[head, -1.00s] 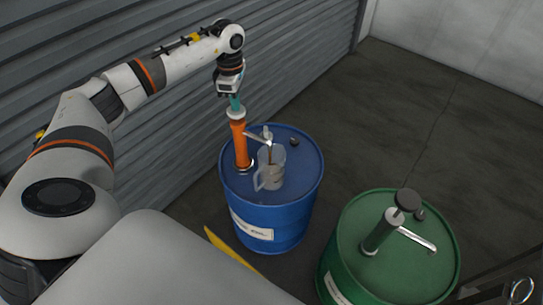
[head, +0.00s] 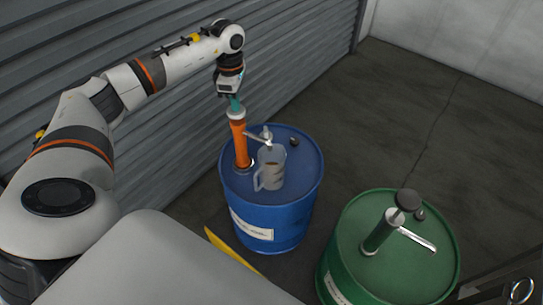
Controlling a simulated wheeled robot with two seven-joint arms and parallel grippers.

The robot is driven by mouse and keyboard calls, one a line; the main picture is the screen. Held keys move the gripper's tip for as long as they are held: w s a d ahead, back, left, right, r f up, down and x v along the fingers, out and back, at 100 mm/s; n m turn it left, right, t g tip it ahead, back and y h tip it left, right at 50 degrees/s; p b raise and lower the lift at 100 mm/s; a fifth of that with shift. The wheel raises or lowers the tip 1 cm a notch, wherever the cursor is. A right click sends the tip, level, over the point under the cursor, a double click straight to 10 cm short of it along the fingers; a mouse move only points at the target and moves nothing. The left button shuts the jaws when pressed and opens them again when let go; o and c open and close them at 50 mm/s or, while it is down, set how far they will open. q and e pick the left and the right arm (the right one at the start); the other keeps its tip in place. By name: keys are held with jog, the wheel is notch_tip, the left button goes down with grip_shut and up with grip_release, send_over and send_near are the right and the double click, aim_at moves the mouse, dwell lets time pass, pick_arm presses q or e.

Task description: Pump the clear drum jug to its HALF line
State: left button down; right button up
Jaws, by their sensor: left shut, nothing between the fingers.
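The clear jug (head: 270,172) stands upright on top of the blue drum (head: 290,213), under the spout of the orange pump (head: 240,146). Its handle faces left. Dark marks show on its wall, but they are too small to read, and I cannot tell the liquid level. The orange pump rises from the drum's left side, with a pale cap and a silver spout (head: 258,137) reaching right over the jug. My left gripper (head: 235,101) points down at the pump's top, shut with nothing held. A teal piece shows between gripper and cap.
A green drum (head: 343,247) with a dark green pump (head: 380,232) and silver spout stands at front right. A grey ribbed shutter (head: 190,165) runs close behind my left arm. A yellow strip (head: 232,252) lies at the blue drum's foot. The floor at right is clear.

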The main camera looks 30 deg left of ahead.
pick_arm(q)
jog(key=shift+r+p, duration=1.75)
jog(key=shift+r, duration=1.15)
jog(key=shift+f, duration=0.15)
jog(key=shift+f+b, duration=0.85)
jog(key=shift+f, duration=0.25)
jog(key=shift+r+p, duration=0.9)
jog(key=shift+r, duration=0.35)
notch_tip(320, 180, up, 5)
jog(key=p, duration=0.3)
